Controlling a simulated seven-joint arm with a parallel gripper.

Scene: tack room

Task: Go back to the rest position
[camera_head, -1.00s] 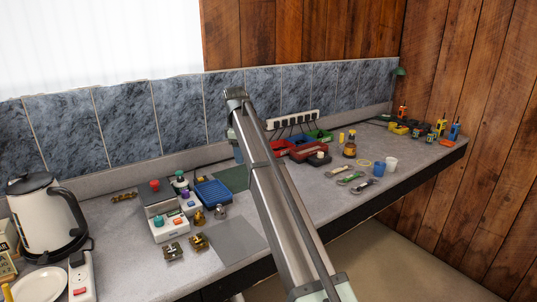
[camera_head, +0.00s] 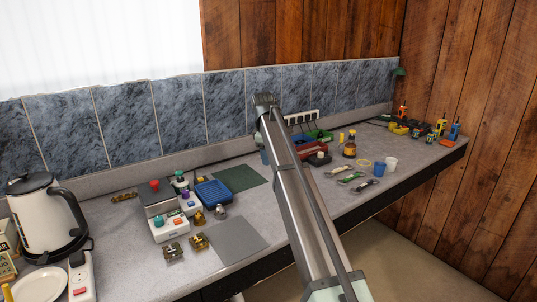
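My arm rises from the lower right of the view and reaches up over the middle of the worktop (camera_head: 110,262). The arm's upper end is in front of the blue tiled backsplash. My gripper cannot be made out; the arm hides it or it is out of sight, so its fingers do not show. Nothing held can be seen.
To the left of my arm are a blue tray (camera_head: 213,193), a grey box with a red button (camera_head: 155,198), brass pieces (camera_head: 199,242) and a white kettle (camera_head: 48,218). A grey mat (camera_head: 235,240) lies bare.

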